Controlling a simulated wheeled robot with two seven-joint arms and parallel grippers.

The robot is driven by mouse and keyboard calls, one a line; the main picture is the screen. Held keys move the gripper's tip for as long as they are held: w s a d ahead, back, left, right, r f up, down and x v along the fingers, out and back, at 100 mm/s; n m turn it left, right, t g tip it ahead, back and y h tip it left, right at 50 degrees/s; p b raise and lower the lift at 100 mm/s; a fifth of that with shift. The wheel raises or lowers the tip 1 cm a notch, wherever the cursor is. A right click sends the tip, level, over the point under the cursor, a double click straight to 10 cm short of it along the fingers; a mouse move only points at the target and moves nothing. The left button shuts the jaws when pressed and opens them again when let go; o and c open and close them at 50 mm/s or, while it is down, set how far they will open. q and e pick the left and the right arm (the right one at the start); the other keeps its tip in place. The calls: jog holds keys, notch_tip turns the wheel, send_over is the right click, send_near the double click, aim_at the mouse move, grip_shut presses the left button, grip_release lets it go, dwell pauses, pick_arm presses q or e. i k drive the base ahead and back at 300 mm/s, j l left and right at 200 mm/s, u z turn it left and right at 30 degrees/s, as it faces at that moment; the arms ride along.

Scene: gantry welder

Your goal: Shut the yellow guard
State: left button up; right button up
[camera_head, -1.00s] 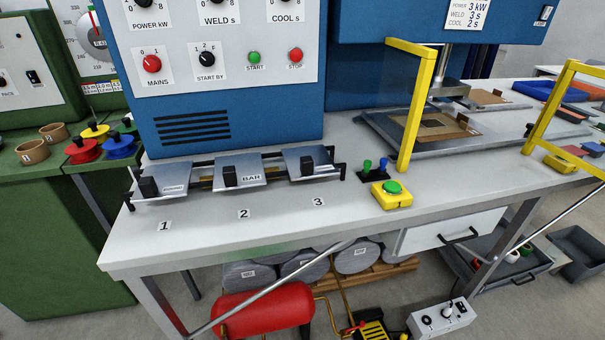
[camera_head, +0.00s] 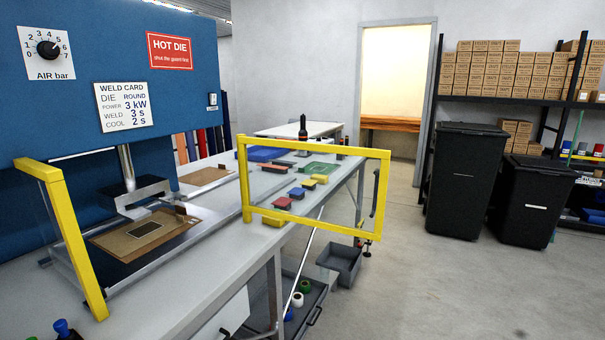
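The yellow guard (camera_head: 385,195) is a rectangular frame with a clear pane, at the middle of the view. It stands open, swung out to the right from a yellow post at the bench edge and reaching past the bench over the floor. A dark vertical handle shows near its outer side. A second yellow frame (camera_head: 70,235) stands at the left of the press opening. Between them, a brown board with a dark rectangular piece (camera_head: 148,228) lies on the metal press bed (camera_head: 190,238) under the press head (camera_head: 138,192). Neither of my grippers is in view.
The white bench (camera_head: 205,300) runs from lower left to the back, with coloured blocks (camera_head: 283,203) behind the guard. A grey bin (camera_head: 342,260) and an open drawer are below it. Black bins (camera_head: 463,180) stand at right. The floor (camera_head: 420,285) in front is clear.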

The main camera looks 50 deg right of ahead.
aim_at(384, 155)
jog(key=l+u, duration=0.15)
jog(key=l, duration=0.55)
jog(key=i+l+u, duration=0.15)
jog(key=l, duration=0.6)
jog(key=l+u, duration=0.15)
jog(key=l, duration=0.55)
jog(key=k+l+u, duration=0.15)
jog(key=l, duration=0.55)
jog(key=l+u, duration=0.1)
jog(key=l, duration=0.65)
jog(key=k+l+u, duration=0.15)
jog(key=l, duration=0.55)
